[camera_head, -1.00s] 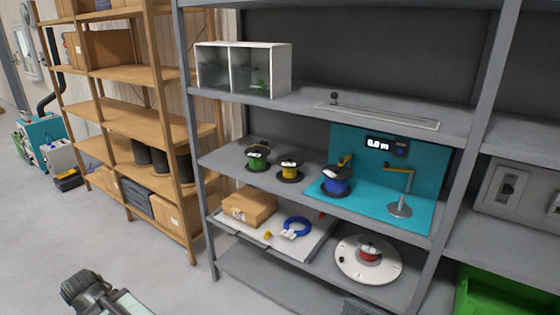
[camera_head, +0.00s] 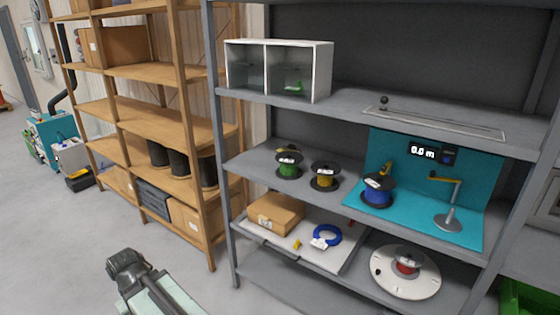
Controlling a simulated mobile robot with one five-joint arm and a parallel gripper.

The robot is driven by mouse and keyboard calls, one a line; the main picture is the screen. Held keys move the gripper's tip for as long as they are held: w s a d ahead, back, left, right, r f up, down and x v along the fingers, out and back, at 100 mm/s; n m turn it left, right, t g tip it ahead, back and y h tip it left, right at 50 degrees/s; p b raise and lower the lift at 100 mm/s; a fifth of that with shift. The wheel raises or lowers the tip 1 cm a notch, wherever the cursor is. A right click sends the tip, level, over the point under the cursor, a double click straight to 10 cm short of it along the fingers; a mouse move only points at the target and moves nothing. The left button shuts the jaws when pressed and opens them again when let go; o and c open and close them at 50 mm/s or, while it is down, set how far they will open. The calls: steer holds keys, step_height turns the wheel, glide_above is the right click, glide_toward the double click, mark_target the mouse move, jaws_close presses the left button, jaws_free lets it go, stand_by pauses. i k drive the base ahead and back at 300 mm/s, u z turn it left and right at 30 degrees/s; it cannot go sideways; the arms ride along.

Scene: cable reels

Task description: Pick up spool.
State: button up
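Three spools stand upright on the middle shelf of the grey rack. The green spool (camera_head: 289,167) is at the left, the yellow spool (camera_head: 324,177) is beside it, and the blue spool (camera_head: 377,192) stands on the teal station (camera_head: 480,170). A red spool (camera_head: 406,264) sits on a round white turntable (camera_head: 424,282) on the shelf below. My arm shows at the bottom left, over the floor and well apart from the rack. I cannot make out the gripper's fingers or whether they are open.
A cardboard box (camera_head: 275,213) and a blue cable coil (camera_head: 327,235) lie on a white tray (camera_head: 335,262) on the lower shelf. A white two-bay cabinet (camera_head: 321,72) stands on the upper shelf. A wooden rack (camera_head: 190,130) stands at the left. The floor (camera_head: 60,240) in front is clear.

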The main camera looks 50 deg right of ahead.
mark_target(289, 170)
steer(key=i, duration=1.2)
steer(key=u, duration=0.1)
